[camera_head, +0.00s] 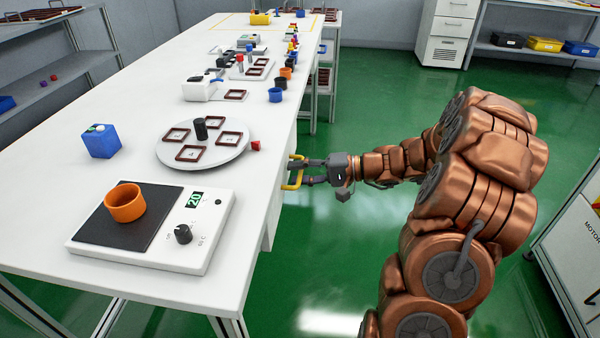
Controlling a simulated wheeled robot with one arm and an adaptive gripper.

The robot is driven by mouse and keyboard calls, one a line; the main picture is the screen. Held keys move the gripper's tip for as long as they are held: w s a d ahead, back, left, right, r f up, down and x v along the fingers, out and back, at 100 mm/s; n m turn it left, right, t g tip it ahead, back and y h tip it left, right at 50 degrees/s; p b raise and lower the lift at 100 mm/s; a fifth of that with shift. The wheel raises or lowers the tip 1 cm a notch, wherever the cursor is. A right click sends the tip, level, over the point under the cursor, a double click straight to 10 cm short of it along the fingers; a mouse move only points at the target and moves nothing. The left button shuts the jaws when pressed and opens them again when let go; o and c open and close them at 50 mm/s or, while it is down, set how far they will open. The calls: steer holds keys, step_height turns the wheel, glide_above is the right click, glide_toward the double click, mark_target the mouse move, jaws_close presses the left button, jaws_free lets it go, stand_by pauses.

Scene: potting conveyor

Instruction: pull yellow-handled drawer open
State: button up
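The yellow drawer handle (291,186) sticks out from the right side of the long white table, just below the tabletop edge. The drawer front behind it is mostly hidden by the tabletop, so I cannot tell how far the drawer is out. My gripper (304,172) is at the handle, reaching in from the right. Its two dark fingers are spread apart with a visible gap, and their tips overlap the handle in view. I cannot tell whether they touch it.
The white table (60,185) carries a hot plate (190,257) with an orange cup (125,203), a round turntable (240,155) and a blue box (101,141). A white cabinet (580,235) stands at the right. Green floor (345,110) is clear beside the table.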

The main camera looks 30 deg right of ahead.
jaws_close()
stand_by(0.6)
